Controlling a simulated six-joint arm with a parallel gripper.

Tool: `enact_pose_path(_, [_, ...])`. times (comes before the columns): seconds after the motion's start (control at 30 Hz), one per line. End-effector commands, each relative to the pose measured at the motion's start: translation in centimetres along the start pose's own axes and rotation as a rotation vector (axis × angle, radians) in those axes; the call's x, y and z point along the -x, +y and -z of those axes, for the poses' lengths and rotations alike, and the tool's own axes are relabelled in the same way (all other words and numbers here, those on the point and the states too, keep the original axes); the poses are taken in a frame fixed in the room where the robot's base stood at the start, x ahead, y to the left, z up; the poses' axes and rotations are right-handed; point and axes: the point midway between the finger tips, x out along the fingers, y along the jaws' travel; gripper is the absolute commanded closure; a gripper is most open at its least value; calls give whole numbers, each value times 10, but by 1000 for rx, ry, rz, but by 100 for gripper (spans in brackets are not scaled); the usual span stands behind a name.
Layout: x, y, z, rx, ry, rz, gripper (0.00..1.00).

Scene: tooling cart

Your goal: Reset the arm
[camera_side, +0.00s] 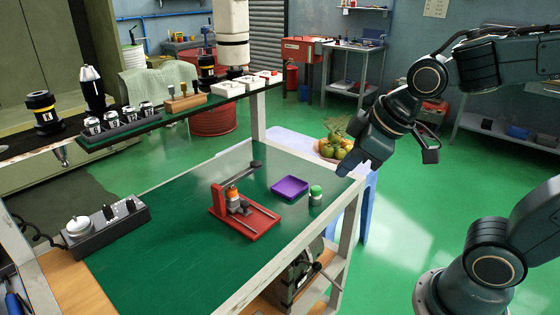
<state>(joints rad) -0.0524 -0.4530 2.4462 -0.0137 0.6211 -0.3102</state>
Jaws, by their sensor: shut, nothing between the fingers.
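My gripper (371,166) hangs at the end of my dark arm, on the right of the view. It is shut and empty, pointing down near the right corner of the cart's green top (150,205). I cannot tell exactly how high it is above that corner. A red fixture (258,223) with an orange-topped part and a dark lever stands on the green top. A purple tray (290,187) lies to its right, looking empty. A small jar with a green lid (316,192) stands beside the tray, left of and below my gripper in the picture.
A raised shelf (115,135) along the cart's back holds tool holders and white boxes. A grey control box (107,222) sits at the left.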

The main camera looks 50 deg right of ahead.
Motion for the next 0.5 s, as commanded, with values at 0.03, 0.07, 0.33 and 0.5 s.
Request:
enact_pose_path(0.03, [10, 0, -7, -44, 1, -6, 100])
enact_pose_path(0.07, [15, 0, -12, -70, -2, -8, 100])
enact_pose_path(0.33, [48, -6, -51, -283, -28, -25, 100])
enact_pose_path(0.5, [56, -9, -64, -351, -38, -30, 100])
